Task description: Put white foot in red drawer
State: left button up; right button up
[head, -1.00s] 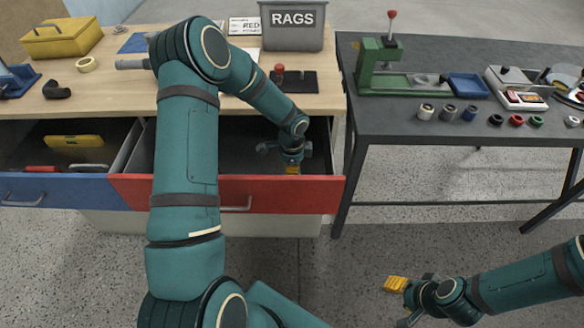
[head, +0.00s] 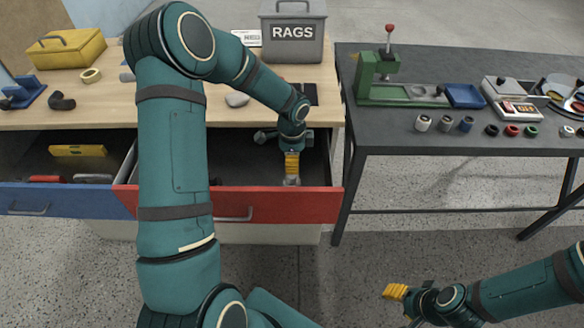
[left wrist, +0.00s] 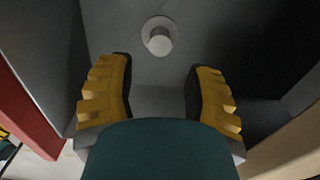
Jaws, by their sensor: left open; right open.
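The white foot (left wrist: 158,37), a pale disc with a short round stud, lies on the grey floor of the open red drawer (head: 285,206) in the left wrist view. In the head view a small pale shape just below my fingertips appears to be the white foot (head: 292,182). My left gripper (head: 291,165) is inside the drawer opening, pointing down. Its yellow fingers stand wide apart in the left wrist view (left wrist: 158,75), with nothing between them and the foot beyond their tips. My right gripper (head: 396,291) is at the lower right, over the floor, away from the drawer.
The open blue drawer (head: 45,199) at left holds a yellow item and other tools. A dark table (head: 440,140) with a green press stands right.

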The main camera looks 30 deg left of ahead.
pick_arm(q)
jog(key=shift+r, duration=1.6)
